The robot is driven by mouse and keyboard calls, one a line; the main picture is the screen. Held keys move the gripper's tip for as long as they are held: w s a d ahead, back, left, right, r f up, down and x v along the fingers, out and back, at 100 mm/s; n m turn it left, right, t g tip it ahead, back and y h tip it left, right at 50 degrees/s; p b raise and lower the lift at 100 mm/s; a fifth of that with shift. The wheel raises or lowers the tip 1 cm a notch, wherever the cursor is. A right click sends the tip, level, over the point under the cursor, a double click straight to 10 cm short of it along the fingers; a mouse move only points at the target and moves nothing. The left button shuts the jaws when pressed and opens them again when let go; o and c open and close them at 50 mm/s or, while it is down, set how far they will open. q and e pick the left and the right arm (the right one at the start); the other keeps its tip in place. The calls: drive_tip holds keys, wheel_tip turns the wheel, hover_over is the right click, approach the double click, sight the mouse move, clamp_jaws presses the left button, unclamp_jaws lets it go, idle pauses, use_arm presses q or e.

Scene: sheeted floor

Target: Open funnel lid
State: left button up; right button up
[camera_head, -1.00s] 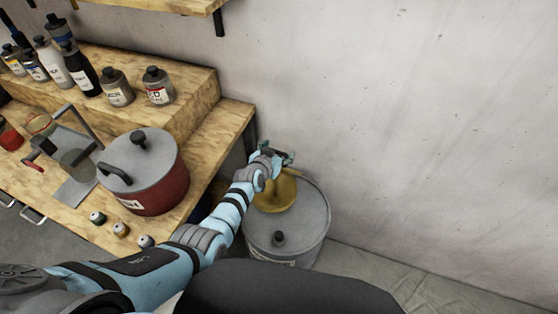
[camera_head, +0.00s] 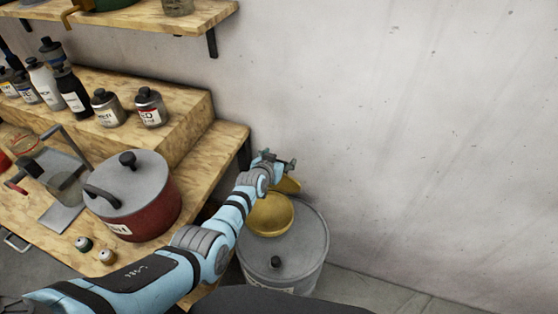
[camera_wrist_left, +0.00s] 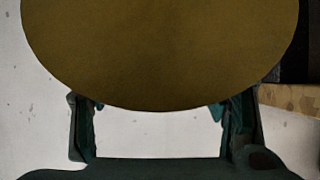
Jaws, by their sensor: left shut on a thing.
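The yellow funnel (camera_head: 270,217) sits on the grey drum (camera_head: 308,245) beside the bench, and its round bowl shows open at the top. Its yellow lid (camera_head: 289,186) is tilted up behind the bowl, partly hidden by my left gripper (camera_head: 276,162). The gripper is at the lid's upper side, shut on it. In the left wrist view the lid (camera_wrist_left: 160,50) fills the top as a large dark-yellow disc, with the gripper's fingers (camera_wrist_left: 160,128) on either side of its lower edge. The exact contact is hidden. My right gripper is not in view.
A wooden bench (camera_head: 100,260) on the left holds a red pot (camera_head: 145,215) with a grey lid, several bottles (camera_head: 75,92) and small jars. A shelf (camera_head: 190,20) hangs above. The bare wall (camera_head: 420,130) is close behind the drum.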

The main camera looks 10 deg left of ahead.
use_arm(q)
drive_tip(key=shift+s+f, duration=0.15)
drive_tip(key=shift+f, duration=0.1)
drive_tip(key=o, duration=1.5)
drive_tip(key=shift+o, duration=1)
drive_tip(key=shift+f, duration=0.1)
drive_tip(key=shift+w, duration=0.3)
drive_tip(key=v, duration=1.2)
